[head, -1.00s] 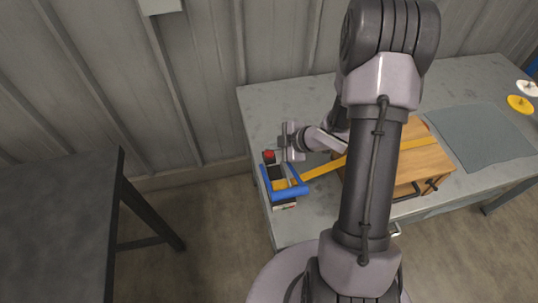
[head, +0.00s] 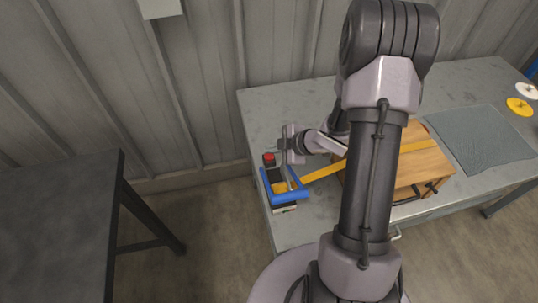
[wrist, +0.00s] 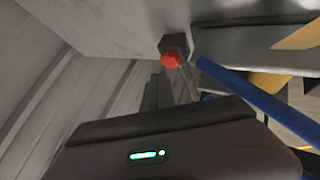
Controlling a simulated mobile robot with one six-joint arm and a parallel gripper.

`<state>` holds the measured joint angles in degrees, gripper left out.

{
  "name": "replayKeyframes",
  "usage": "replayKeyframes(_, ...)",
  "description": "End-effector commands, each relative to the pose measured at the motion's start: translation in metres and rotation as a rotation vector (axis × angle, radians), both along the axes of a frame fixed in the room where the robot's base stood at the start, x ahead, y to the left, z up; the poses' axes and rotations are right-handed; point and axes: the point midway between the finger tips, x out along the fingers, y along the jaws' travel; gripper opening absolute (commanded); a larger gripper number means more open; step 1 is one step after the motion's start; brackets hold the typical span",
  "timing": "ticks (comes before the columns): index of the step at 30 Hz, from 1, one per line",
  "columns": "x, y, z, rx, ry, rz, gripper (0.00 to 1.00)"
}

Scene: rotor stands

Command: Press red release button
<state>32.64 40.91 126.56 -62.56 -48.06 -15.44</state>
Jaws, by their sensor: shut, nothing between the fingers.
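The red button (head: 269,157) sits on a small dark block at the far end of the strap-tensioner device, near the table's left edge. In the wrist view the red button (wrist: 170,61) shows at upper middle on its dark housing. The device has a blue U-shaped handle (head: 287,198); its blue bar (wrist: 252,98) crosses the right of the wrist view. My gripper (head: 287,160) is shut and empty, pointing down just right of the button. Whether its fingertips touch the device cannot be told; my wrist housing hides part of the wrist view.
A yellow strap (head: 323,171) runs from the device over a wooden box (head: 407,165) on the grey table (head: 272,113). A grey mat (head: 478,138) and yellow and white discs lie at right. A dark table (head: 55,225) stands left across a floor gap.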

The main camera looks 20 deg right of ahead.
Motion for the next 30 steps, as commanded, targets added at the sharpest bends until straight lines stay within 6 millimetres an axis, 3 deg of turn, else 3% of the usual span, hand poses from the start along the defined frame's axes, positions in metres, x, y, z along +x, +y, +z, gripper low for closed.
replayKeyframes(23, 0.0001, 0.0, -0.0001, 0.0, 0.0, 0.0, 0.0)
replayKeyframes(30, -0.0001, 0.0, -0.0081, 0.001, 0.0, -0.001, 0.0)
